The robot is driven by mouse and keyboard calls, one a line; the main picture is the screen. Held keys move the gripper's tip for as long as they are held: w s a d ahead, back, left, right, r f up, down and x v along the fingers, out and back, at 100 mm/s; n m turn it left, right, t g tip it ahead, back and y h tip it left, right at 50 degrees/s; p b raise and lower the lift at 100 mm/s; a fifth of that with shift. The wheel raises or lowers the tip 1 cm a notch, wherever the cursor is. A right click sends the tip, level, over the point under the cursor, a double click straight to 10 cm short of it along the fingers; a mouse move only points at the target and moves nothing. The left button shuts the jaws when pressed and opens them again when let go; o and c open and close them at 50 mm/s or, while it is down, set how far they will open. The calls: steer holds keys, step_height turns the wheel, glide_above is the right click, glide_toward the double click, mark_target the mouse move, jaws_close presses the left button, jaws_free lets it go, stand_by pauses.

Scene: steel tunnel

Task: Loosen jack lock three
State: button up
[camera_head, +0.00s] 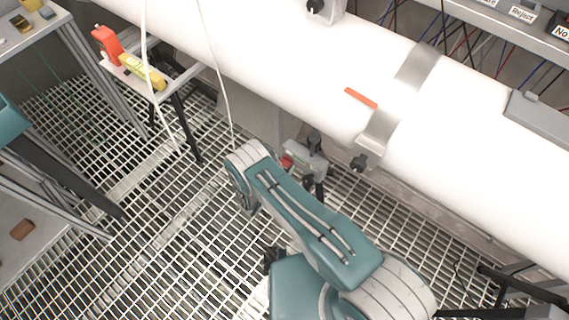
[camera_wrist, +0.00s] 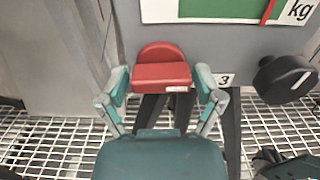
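In the wrist view, the red jack lock (camera_wrist: 160,76) has a rounded top and a block-shaped front. It sits against a grey housing beside a white label with a "3" (camera_wrist: 224,79). My gripper (camera_wrist: 162,88) has its two fingers spread, one on each side of the red block, with little gap; I cannot tell whether they touch it. In the head view, a small red part (camera_head: 287,161) shows on the grey jack unit (camera_head: 308,160) under the white pipe. There my arm hides the gripper.
A black knob (camera_wrist: 285,78) sticks out just right of the lock. Above is a scale plate marked "kg" (camera_wrist: 215,9). The white pipe (camera_head: 330,60) runs above the jack. A small stand with red and yellow items (camera_head: 142,71) is at the upper left. The floor is open grating.

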steer(key=c, duration=0.4)
steer(key=shift+m, duration=0.6)
steer(key=o, duration=1.1)
